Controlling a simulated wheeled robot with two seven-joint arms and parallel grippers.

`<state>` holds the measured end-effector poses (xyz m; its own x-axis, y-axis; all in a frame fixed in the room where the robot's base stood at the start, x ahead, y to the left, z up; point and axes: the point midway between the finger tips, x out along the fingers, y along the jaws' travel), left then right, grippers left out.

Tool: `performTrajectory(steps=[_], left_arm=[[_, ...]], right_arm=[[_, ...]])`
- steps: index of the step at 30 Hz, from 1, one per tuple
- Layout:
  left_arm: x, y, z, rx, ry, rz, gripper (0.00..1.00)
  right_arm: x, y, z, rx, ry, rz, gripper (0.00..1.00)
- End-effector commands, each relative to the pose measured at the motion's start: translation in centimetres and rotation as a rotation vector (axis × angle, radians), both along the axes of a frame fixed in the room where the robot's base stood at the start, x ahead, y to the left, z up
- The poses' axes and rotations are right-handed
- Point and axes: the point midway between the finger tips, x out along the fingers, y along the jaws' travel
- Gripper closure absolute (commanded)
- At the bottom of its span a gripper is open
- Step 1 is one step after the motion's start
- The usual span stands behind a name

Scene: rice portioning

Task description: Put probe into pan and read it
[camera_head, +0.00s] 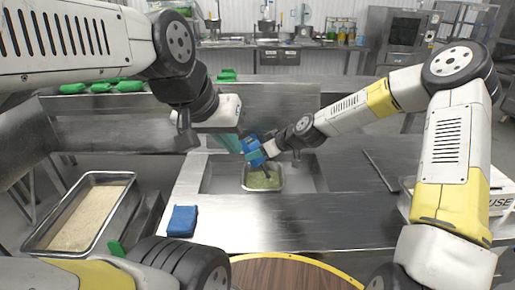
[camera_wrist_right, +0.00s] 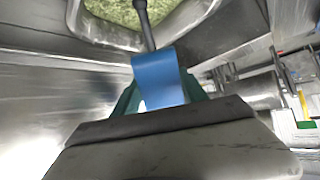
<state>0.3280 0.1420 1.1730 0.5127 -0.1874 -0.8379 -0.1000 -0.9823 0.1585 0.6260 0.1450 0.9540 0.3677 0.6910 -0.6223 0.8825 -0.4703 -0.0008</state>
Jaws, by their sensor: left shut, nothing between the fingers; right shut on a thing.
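The probe (camera_head: 252,148) has a blue body and a dark stem. My right gripper (camera_head: 262,150) is shut on its blue body, which also shows between green fingers in the right wrist view (camera_wrist_right: 160,80). The stem points down at the small metal pan (camera_head: 247,187) with greenish grainy food inside; the pan rim also shows in the right wrist view (camera_wrist_right: 185,22). The stem overlaps the food in both views; I cannot tell how deep its tip is. My left gripper (camera_head: 228,143), with teal fingers, is shut and empty just left of the probe. A display reading is not legible.
The small pan sits in a recess of the steel counter (camera_head: 215,238). A blue block (camera_head: 182,220) lies at the counter's front left. A large tray (camera_head: 42,240) of pale grain stands at left. Green packs (camera_head: 100,87) lie on the back ledge. The counter right of the recess is mostly clear.

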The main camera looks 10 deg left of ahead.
Motion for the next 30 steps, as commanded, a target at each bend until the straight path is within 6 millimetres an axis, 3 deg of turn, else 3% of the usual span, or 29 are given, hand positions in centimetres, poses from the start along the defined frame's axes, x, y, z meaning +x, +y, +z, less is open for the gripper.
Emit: performTrajectory(steps=[15, 30], left_arm=[[0.0, 0.0, 0.0, 0.0, 0.0, 0.0, 1.0], [0.0, 0.0, 0.0, 0.0, 0.0, 0.0, 1.0]], right_arm=[[0.1, 0.0, 5.2, 0.0, -0.004, -0.001, 0.9], [0.0, 0.0, 5.8, -0.002, -0.001, 0.0, 0.9]])
